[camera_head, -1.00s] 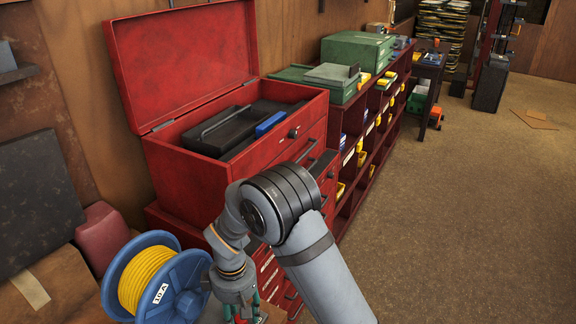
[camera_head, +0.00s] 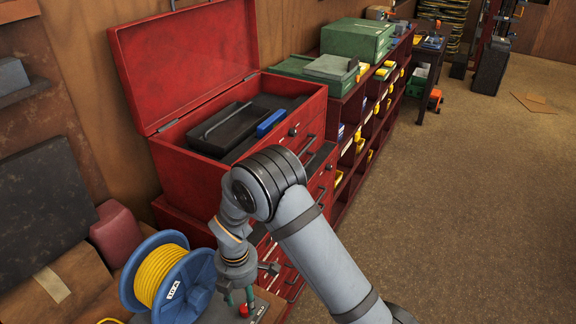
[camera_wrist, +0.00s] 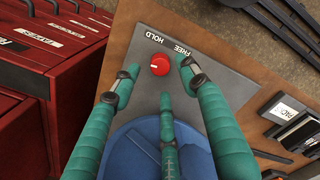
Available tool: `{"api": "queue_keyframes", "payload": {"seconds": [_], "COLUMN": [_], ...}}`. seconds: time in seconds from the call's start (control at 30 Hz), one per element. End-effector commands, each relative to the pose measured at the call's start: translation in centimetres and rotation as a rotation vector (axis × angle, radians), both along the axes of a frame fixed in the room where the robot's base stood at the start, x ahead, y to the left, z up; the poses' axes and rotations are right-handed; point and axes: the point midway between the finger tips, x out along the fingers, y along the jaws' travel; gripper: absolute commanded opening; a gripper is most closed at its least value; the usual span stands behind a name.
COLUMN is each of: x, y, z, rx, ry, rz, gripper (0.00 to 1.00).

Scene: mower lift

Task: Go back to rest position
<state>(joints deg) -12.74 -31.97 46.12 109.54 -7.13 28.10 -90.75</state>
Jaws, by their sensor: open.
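My gripper (camera_head: 238,298) hangs at the lower middle of the head view, with its green fingers pointing down. In the wrist view its fingers (camera_wrist: 158,82) are spread apart with nothing between them. A red round knob (camera_wrist: 160,64) sits on a grey panel (camera_wrist: 150,38) marked HOLD and FREE, just beyond the fingertips in that view. The knob (camera_head: 243,310) also shows in the head view, beside the fingers. I cannot tell the exact gap between fingers and panel.
A blue reel (camera_head: 190,283) with yellow cable stands close left of my gripper. An open red tool chest (camera_head: 180,165) stands behind my arm, with red shelving (camera_head: 343,112) beyond. The floor (camera_head: 480,210) to the right is mostly clear.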

Motion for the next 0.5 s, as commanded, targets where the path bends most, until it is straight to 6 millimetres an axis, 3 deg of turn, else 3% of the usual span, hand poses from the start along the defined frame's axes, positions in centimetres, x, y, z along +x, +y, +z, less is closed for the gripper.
{"api": "queue_keyframes", "payload": {"seconds": [0.2,0.5], "x": [0.0,0.0], "y": [0.0,0.0], "z": [1.9,2.3], "rx": [0.001,-0.001], "ry": [-0.001,0.002], "rz": [-0.002,-0.002], "gripper": [0.44,0.44]}}
